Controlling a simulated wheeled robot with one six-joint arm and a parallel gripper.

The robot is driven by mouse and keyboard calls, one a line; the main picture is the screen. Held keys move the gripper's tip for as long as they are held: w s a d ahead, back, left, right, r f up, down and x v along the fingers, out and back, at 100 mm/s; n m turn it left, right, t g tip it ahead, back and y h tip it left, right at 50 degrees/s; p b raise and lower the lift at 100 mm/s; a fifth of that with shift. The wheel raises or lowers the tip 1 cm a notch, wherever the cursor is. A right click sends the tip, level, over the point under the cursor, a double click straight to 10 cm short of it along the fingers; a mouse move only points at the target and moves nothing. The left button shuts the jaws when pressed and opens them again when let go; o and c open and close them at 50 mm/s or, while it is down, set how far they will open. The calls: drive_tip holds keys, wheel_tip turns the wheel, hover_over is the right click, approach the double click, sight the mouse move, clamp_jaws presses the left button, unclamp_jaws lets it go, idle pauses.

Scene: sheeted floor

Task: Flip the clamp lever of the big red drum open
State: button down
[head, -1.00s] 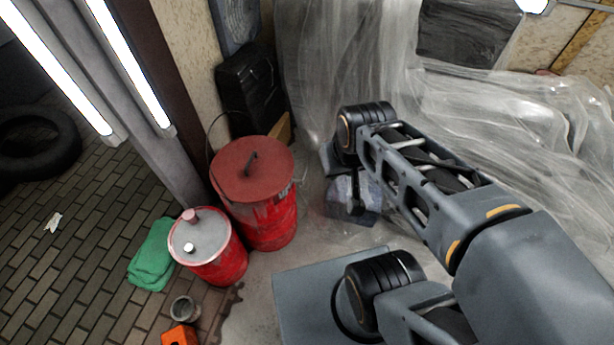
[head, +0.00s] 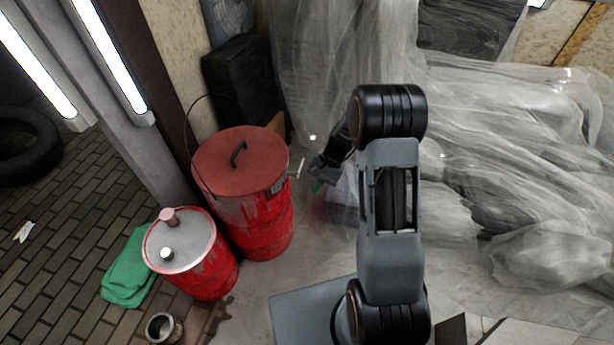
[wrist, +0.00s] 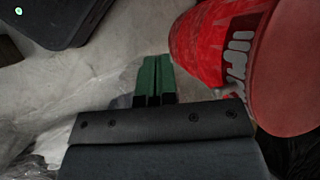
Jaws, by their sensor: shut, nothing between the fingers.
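The big red drum (head: 262,225) stands left of my arm in the head view, with a darker red lid (head: 220,165) and a black handle on top. A small pale bar, seemingly the clamp lever (head: 300,168), stands out from the right side of the rim. My gripper (head: 318,187) has green fingers and is just right of the drum, slightly below the bar in the picture; I cannot tell whether they touch. In the wrist view the fingers (wrist: 153,80) are together and empty, with the drum (wrist: 215,45) to their right. The lever is not clear there.
A smaller red drum (head: 208,275) with a grey top stands front left of the big one, beside a green cloth (head: 130,270) and a metal can (head: 163,328). A black container (head: 240,85) is behind. Clear plastic sheeting (head: 500,150) covers the right side.

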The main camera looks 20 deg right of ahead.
drive_tip(key=w+d+f+m+t+y+b, duration=0.1)
drive_tip(key=w+f+m+t+y+b, duration=0.35)
drive_tip(key=f, duration=0.75)
drive_tip(key=w+f+m+t+y+b, duration=0.35)
drive_tip(key=w+f+m, duration=0.2)
drive_tip(key=f, duration=0.55)
drive_tip(key=w+d+f+m+t+y+b, duration=0.1)
drive_tip(key=w+f+m+t+y+b, duration=0.4)
drive_tip(key=f, duration=0.7)
drive_tip(key=d+r+m+t+y, duration=0.1)
drive_tip(key=d+r+t+y, duration=0.2)
drive_tip(key=d+r, duration=0.3)
wheel_tip(320, 180, up, 6)
drive_tip(key=shift+f+m+y, duration=0.1)
drive_tip(key=shift+m+y, duration=0.3)
drive_tip(key=shift+y, duration=0.4)
drive_tip(key=shift+w, duration=0.1)
drive_tip(key=s+d+r+p+x, duration=0.1)
drive_tip(key=p+x, duration=0.5)
drive_tip(key=x, duration=0.6)
drive_tip(key=shift+r, duration=0.85)
